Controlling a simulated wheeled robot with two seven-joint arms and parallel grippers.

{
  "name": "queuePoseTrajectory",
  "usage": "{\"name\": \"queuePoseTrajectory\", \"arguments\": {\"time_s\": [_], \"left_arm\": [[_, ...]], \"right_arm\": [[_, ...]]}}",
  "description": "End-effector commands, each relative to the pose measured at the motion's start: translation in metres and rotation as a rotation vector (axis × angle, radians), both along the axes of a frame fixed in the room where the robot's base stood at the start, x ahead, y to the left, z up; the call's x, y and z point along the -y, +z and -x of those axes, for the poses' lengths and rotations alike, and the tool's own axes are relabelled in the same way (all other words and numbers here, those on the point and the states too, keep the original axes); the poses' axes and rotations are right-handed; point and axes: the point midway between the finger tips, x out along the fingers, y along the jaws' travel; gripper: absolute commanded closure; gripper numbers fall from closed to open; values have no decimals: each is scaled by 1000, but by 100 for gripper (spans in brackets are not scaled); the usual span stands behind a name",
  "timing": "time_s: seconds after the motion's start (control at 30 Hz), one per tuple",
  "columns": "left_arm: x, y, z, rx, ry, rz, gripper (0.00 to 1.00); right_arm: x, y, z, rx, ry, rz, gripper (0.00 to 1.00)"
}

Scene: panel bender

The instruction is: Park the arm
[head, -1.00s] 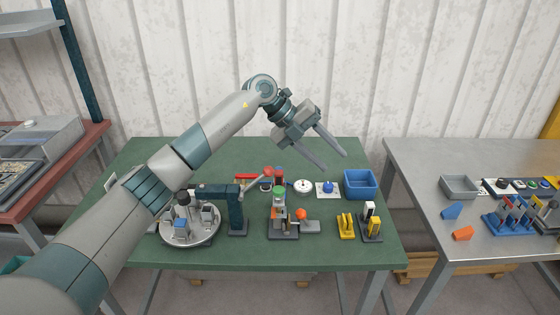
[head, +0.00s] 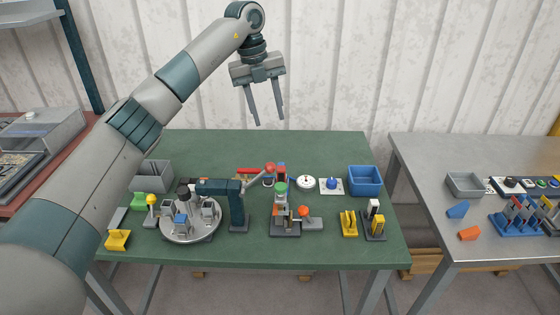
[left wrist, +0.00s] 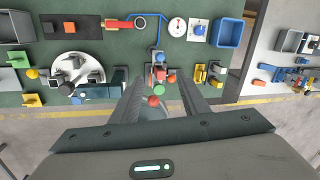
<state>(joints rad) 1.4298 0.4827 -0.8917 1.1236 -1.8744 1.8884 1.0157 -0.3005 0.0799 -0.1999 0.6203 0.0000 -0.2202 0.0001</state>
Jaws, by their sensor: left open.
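My left gripper (head: 265,105) is open and empty, raised high above the back of the green table (head: 330,240), with its fingers pointing down. The left arm comes in from the lower left and bends at a raised wrist. In the left wrist view the two open fingers (left wrist: 163,90) frame the small bender (left wrist: 160,75) with its green and red knobs. In the head view this bender (head: 284,215) stands at the middle of the table, well below the fingers. My right gripper is not in view.
On the table stand a round turntable (head: 190,222), a dark teal press arm (head: 235,205), a blue bin (head: 365,181), a grey bin (head: 153,177) and yellow blocks (head: 348,223). A grey metal table (head: 430,165) with more parts stands to the right. The air around the gripper is clear.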

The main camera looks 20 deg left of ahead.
Motion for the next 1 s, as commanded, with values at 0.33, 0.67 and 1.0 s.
{"name": "queuePoseTrajectory", "arguments": {"time_s": [0.33,0.67,1.0], "left_arm": [[7,-38,-3,-4,-1,0,59],[18,-96,-8,-4,-1,2,59],[27,-149,-13,-2,-2,2,59]], "right_arm": [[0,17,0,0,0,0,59],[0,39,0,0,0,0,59],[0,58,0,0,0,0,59]]}}
